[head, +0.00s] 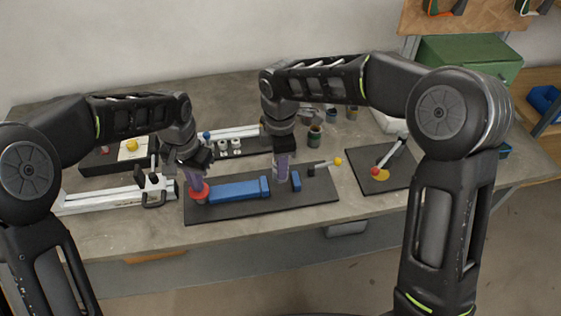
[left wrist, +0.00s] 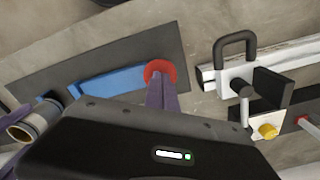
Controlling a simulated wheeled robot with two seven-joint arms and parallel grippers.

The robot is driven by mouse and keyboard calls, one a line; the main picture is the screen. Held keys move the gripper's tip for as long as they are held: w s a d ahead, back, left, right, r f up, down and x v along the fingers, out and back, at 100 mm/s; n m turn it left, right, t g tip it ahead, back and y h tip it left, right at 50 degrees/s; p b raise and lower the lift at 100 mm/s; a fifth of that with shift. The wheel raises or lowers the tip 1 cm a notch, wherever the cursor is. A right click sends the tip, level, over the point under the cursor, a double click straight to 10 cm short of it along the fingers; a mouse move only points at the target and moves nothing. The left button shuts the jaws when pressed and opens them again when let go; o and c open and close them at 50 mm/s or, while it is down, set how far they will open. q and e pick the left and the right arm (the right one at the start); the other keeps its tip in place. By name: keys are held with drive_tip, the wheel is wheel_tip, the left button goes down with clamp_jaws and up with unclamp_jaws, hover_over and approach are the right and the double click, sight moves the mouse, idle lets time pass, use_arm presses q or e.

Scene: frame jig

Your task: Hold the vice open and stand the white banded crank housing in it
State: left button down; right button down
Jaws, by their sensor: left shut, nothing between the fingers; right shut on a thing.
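The vice (head: 235,190) is blue, on a dark plate (head: 230,210). A gap separates its main body from a blue block (head: 296,181) at the right. My left gripper (head: 197,187) is shut and empty, its purple fingertips at the red round knob (head: 199,197) at the vice's left end. The knob also shows in the left wrist view (left wrist: 160,70), against the fingertips. My right gripper (head: 281,172) is shut on the crank housing, over the gap. The housing (left wrist: 27,124) shows in the left wrist view as a pale banded cylinder; I cannot tell whether it touches the vice.
A lever with a yellow ball (head: 338,161) is at the plate's right. A dark pad (head: 372,182) with a red-tipped lever lies farther right. A white rail with a clamp (head: 150,188) stands at the left. Several small cups (head: 315,134) are behind. Bare bench shows in front.

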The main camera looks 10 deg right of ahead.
use_arm(q)
drive_tip(key=shift+s+f, duration=0.25)
drive_tip(key=shift+f, duration=0.25)
use_arm(e)
drive_tip(key=shift+f, duration=2.2)
drive_tip(key=c, duration=0.9)
unclamp_jaws()
drive_tip(key=shift+o, duration=0.2)
wheel_tip(320, 180, up, 12)
drive_tip(key=shift+s+r, duration=0.15)
use_arm(q)
drive_tip(key=shift+r, duration=0.2)
use_arm(e)
drive_tip(key=shift+r, duration=0.1)
